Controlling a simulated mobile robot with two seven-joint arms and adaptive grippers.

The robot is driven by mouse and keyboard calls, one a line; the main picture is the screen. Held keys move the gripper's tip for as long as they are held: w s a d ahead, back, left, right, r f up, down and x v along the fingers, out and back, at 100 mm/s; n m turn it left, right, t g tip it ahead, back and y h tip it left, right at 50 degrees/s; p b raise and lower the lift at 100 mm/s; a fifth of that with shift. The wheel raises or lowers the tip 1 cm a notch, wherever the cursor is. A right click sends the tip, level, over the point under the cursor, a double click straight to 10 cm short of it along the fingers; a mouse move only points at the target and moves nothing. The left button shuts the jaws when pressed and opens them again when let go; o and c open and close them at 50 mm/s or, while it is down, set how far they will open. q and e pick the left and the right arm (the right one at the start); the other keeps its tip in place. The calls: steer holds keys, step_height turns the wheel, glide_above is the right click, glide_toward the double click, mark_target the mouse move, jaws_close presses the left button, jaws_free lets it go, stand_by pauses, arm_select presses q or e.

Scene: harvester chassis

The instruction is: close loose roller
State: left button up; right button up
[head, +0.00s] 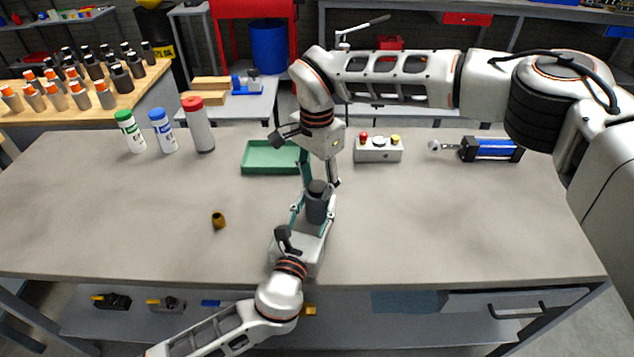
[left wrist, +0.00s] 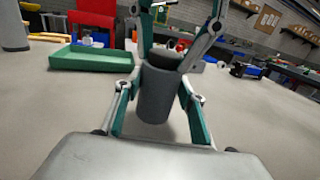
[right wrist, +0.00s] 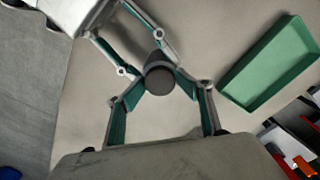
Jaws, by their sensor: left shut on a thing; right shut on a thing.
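A dark grey cylinder (head: 316,207), which looks like the roller, is held upright above the middle of the bench. My left gripper (head: 312,214) comes from below left and is shut around its lower body. My right gripper (head: 320,186) comes down from above and is shut at its narrower dark top. In the left wrist view the cylinder (left wrist: 158,92) stands between the left fingers, with the right fingers reaching its upper end. In the right wrist view the dark top (right wrist: 159,79) sits between the right fingertips. The fingers partly hide the joint between top and body.
A small brown-yellow ring-like part (head: 218,221) lies on the bench at left. A green tray (head: 262,169) is behind the grippers. A button box (head: 378,150) and a blue cylinder part (head: 491,149) stand right. Several bottles (head: 198,125) stand back left. The bench's front right is clear.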

arm_select(q)
steer(key=shift+d+r, duration=0.1)
steer(key=shift+d, duration=0.05)
arm_select(e)
steer(key=shift+d+f, duration=0.15)
steer(key=shift+f, duration=0.1)
step_height(320, 180, up, 4)
steer(key=shift+w+f, duration=0.1)
steer(key=shift+f, duration=0.1)
steer(key=shift+r, duration=0.4)
arm_select(q)
steer(key=shift+w, duration=0.1)
arm_select(e)
steer(key=c, duration=0.7)
steer(key=shift+c, duration=0.2)
steer(key=shift+f, duration=0.9)
steer(key=shift+r, duration=0.1)
steer(key=shift+r, duration=1.95)
steer(key=o, duration=0.6)
